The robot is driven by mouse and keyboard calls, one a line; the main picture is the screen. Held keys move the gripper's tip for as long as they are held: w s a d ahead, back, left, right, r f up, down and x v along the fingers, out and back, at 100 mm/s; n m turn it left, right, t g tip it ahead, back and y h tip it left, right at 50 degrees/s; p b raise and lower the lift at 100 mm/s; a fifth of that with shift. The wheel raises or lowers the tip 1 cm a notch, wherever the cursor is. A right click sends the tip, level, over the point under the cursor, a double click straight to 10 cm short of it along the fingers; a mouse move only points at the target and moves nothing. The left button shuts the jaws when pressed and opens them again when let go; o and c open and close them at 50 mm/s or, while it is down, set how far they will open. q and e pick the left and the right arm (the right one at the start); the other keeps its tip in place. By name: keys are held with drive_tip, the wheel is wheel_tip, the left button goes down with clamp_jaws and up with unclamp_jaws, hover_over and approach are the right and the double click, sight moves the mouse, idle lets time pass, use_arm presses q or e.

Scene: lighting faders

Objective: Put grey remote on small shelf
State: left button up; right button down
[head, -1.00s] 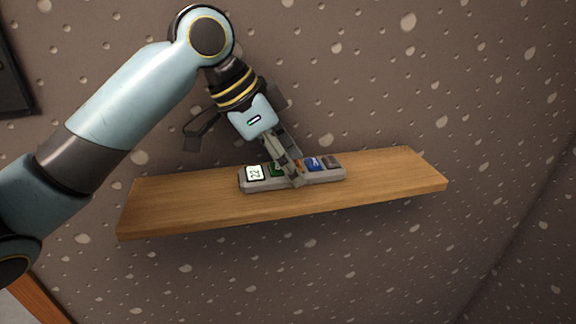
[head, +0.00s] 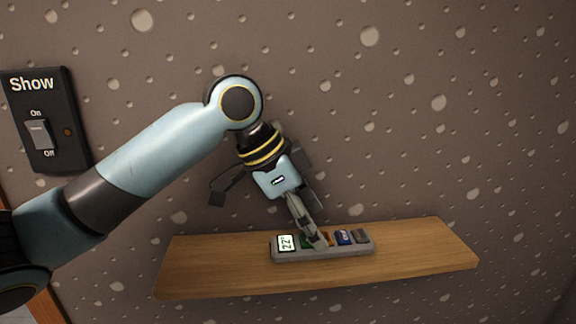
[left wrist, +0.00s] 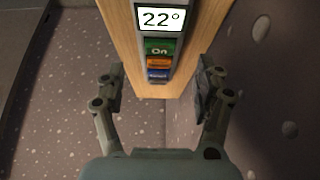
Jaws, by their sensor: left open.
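The grey remote (head: 330,252) lies on the small wooden shelf (head: 215,268). It has a lit "22°" display and green, orange, blue and dark buttons. My left gripper (head: 318,240) is over the middle of the remote in the head view. In the left wrist view its two fingers (left wrist: 160,92) are spread wide, one on each side of the remote (left wrist: 147,45) and shelf (left wrist: 187,75), holding nothing. The remote's lower end is hard to make out there. My right gripper is not in view.
A dark switch panel (head: 62,95) marked "Show", "On" and "Off" is on the wall at the left. The pitted brown wall (head: 400,120) stands behind the shelf. The shelf's right part is bare.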

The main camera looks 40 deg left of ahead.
sight(299, 242)
use_arm(q)
drive_tip(key=p+v, duration=0.3)
drive_tip(key=v, duration=0.1)
drive_tip(key=shift+w+d+r, duration=0.1)
drive_tip(key=v, duration=0.5)
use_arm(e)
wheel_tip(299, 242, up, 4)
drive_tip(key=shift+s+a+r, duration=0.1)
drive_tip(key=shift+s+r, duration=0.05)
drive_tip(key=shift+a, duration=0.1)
